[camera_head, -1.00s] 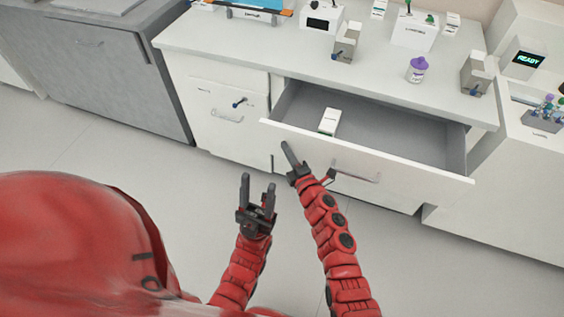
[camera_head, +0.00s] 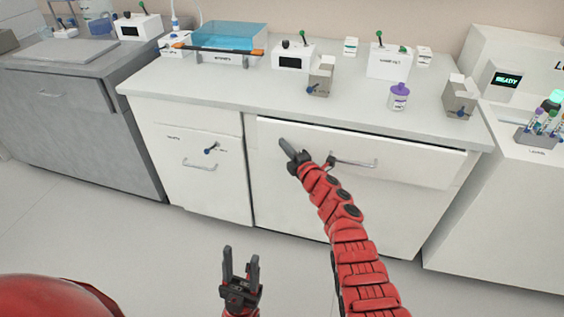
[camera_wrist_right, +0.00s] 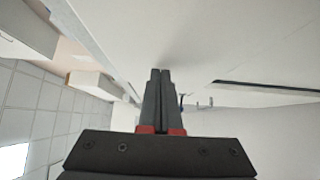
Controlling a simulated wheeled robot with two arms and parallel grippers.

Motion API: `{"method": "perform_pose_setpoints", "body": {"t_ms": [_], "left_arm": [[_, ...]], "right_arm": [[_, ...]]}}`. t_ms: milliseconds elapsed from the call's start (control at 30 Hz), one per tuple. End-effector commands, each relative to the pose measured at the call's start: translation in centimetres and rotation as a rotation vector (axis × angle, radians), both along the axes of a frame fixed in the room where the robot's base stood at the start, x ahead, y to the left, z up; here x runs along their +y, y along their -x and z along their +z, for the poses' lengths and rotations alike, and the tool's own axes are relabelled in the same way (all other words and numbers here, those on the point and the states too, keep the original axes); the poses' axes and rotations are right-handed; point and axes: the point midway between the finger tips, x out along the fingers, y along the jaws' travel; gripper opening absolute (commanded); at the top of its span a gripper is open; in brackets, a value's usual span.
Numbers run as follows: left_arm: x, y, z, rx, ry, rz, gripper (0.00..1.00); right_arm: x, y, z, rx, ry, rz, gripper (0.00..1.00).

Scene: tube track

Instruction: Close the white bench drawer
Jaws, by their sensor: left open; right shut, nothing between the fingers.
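The white bench drawer (camera_head: 410,160) is pushed in under the worktop. Its inside no longer shows in the head view. A thin dark line runs along its top edge, and I cannot tell whether a small gap is left. Its bar handle (camera_head: 355,163) is on the front. My right gripper (camera_head: 287,147) is shut and empty, its tips at the left part of the drawer front, touching or very close. In the right wrist view the shut fingers (camera_wrist_right: 160,75) point at a white surface. My left gripper (camera_head: 241,258) is open and empty, low in front of the bench.
The white worktop (camera_head: 220,88) carries a purple-capped bottle (camera_head: 399,97), a blue tray (camera_head: 228,40) and several boxes. A cupboard with a handle (camera_head: 200,165) is left of the drawer. A grey cabinet (camera_head: 85,125) stands further left. The floor in front is clear.

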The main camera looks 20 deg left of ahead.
Motion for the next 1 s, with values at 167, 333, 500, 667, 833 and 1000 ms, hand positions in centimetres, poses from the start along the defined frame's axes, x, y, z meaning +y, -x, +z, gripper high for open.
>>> {"method": "perform_pose_setpoints", "body": {"t_ms": [167, 333, 500, 667, 833, 1000], "left_arm": [[0.0, 0.0, -2.2, 0.0, 0.0, 0.0, 0.5], [0.0, 0.0, -3.0, 0.0, 0.0, 0.0, 0.5], [0.0, 0.0, -3.3, 0.0, 0.0, 0.0, 0.5], [0.0, 0.0, -3.2, 0.0, 0.0, 0.0, 0.5], [0.0, 0.0, -3.2, 0.0, 0.0, 0.0, 0.5], [0.0, 0.0, -3.0, 0.0, 0.0, 0.0, 0.5]], "right_arm": [[0.0, -1.3, -0.3, -0.001, -0.002, 0.001, 0.0], [0.0, -2.1, -0.1, 0.0, -0.003, 0.001, 0.0], [0.0, -2.4, 0.0, -0.001, 0.0, 0.0, 0.0], [-0.1, -2.5, 0.2, -0.004, -0.001, -0.001, 0.0], [-0.1, -2.6, 0.3, -0.004, -0.001, -0.003, 0.0], [-0.2, -2.6, 0.5, -0.006, -0.002, -0.005, 0.0]]}}
